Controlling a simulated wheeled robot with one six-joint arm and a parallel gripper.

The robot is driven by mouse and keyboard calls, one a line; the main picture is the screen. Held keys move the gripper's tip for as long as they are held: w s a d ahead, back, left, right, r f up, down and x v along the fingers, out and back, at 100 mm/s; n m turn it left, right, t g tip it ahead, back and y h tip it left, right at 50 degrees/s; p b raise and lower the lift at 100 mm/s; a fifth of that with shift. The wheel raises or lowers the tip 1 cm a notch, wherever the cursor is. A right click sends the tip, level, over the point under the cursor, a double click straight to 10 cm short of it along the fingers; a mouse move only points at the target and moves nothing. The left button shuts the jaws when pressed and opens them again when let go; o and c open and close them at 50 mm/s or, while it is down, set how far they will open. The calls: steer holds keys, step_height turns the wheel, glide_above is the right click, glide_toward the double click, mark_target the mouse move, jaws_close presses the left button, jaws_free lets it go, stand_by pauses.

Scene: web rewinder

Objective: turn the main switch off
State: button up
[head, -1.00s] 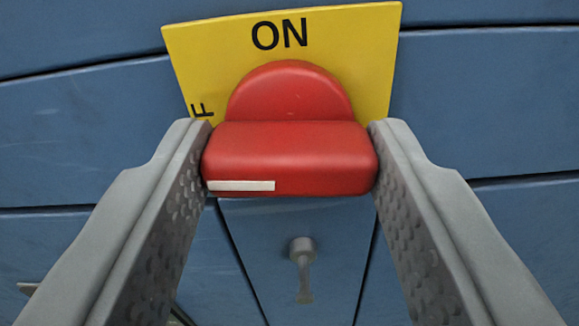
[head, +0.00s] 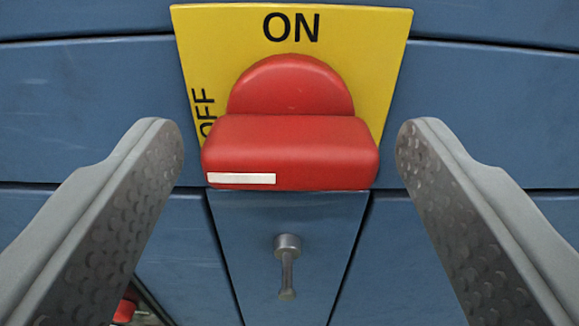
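The main switch has a red handle (head: 290,152) with a round red hub behind it, on a yellow plate (head: 380,50). The plate reads ON at the top and OFF, sideways, at the left. The handle bar lies level across the picture, with its white mark (head: 240,179) at the left end, on the OFF side. My gripper (head: 290,150) is open, with one grey finger on each side of the handle. There is a clear gap between each finger and the handle. The lower part of the plate is hidden behind the handle.
Blue cabinet panels (head: 90,105) with dark seams surround the switch. A small red part (head: 124,311) shows at the lower left, partly hidden by the left finger.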

steer(key=shift+s, duration=0.1)
steer(key=s+a, duration=0.1)
steer(key=s, duration=1.6)
steer(key=shift+a, duration=0.15)
